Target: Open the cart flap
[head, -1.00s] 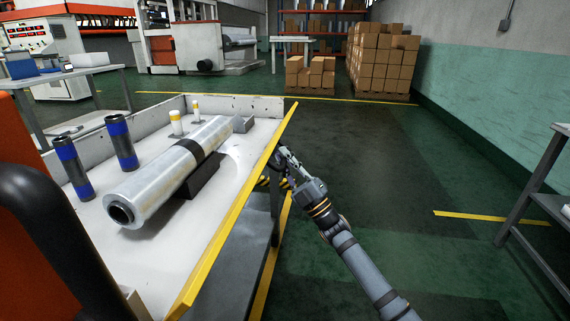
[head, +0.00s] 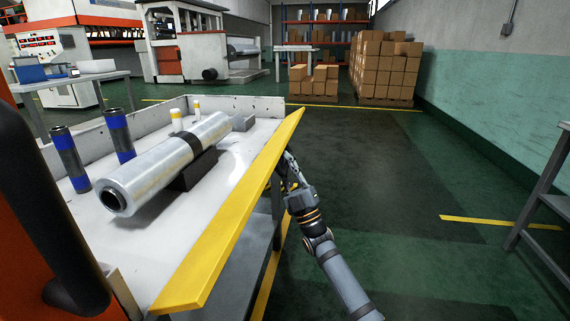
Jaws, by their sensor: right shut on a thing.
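The cart flap (head: 232,214) is the long yellow panel along the right side of the white cart (head: 225,158). It leans outward, tilted away from the cart bed, with its broad yellow face showing. My right gripper (head: 285,168) is at the outer side of the flap, near its far half. Its fingers are partly hidden behind the flap, and it is shut on the flap there. My left gripper is not in view.
A grey table (head: 545,185) stands at the right. Stacked boxes (head: 385,68) are at the back. The green floor right of the cart is clear.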

